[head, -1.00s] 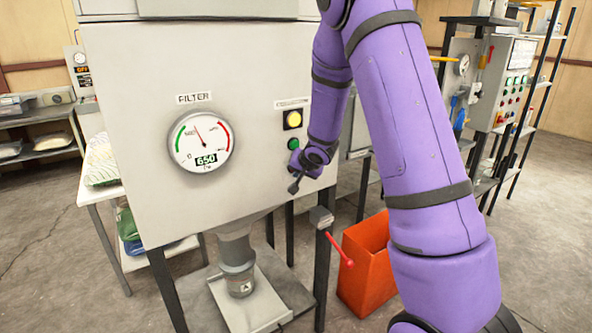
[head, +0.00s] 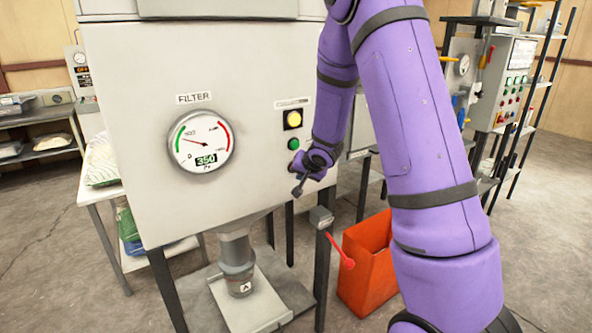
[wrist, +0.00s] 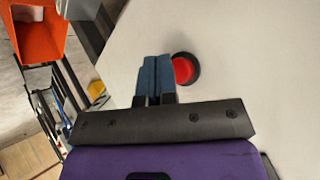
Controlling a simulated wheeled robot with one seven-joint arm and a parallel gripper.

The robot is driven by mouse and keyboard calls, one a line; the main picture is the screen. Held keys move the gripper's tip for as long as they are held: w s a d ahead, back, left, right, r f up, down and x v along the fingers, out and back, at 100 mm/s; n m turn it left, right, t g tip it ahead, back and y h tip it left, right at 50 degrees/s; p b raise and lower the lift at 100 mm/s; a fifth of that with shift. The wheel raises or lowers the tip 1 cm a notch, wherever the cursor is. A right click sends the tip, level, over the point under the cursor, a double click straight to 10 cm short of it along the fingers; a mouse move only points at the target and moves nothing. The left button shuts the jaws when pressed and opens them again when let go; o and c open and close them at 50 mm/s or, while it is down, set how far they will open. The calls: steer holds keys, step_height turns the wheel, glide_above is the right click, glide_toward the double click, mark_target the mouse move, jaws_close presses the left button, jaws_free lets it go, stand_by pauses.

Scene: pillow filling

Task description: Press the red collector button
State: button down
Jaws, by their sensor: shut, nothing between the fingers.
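The red collector button (wrist: 184,70), round with a dark collar, sits on the pale cabinet face in the wrist view. My gripper's blue fingers (wrist: 155,62) are together and empty. Their tips show just left of the button in that view; the depth gap to the panel is hard to judge. In the head view my gripper (head: 298,189) is low at the right side of the cabinet (head: 250,60), and the red button is hidden behind my wrist. A green button (head: 295,144) and a lit yellow lamp (head: 293,119) are above it.
The filter gauge (head: 202,141) reads 350. A red-handled lever (head: 340,250) juts from the stand below my gripper. An orange bin (head: 368,265) stands on the floor. A control panel on a rack (head: 512,85) is at the right.

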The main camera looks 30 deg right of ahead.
steer(key=shift+s, duration=2.5)
steer(key=shift+d, duration=0.1)
steer(key=s+a+r+n+g+h, duration=0.1)
steer(key=s+a+r, duration=0.1)
steer(key=s+r, duration=0.45)
steer(key=s+a+r+n+h, duration=0.1)
steer(key=s+a+r, duration=0.25)
steer(key=r, duration=0.55)
steer(key=s+a+r+n+g+y, duration=0.1)
steer(key=s+a+r+n, duration=0.1)
steer(key=s, duration=0.5)
steer(key=s+a+r+n, duration=0.2)
steer(key=s+a, duration=0.2)
steer(key=s, duration=0.4)
steer(key=s+a+r+n+g+y, duration=0.1)
steer(key=s+a+r+n, duration=0.1)
steer(key=s, duration=0.5)
steer(key=shift+s+a+r+g+y, duration=0.15)
steer(key=shift+a+r+g+y, duration=0.25)
steer(key=shift+a, duration=0.35)
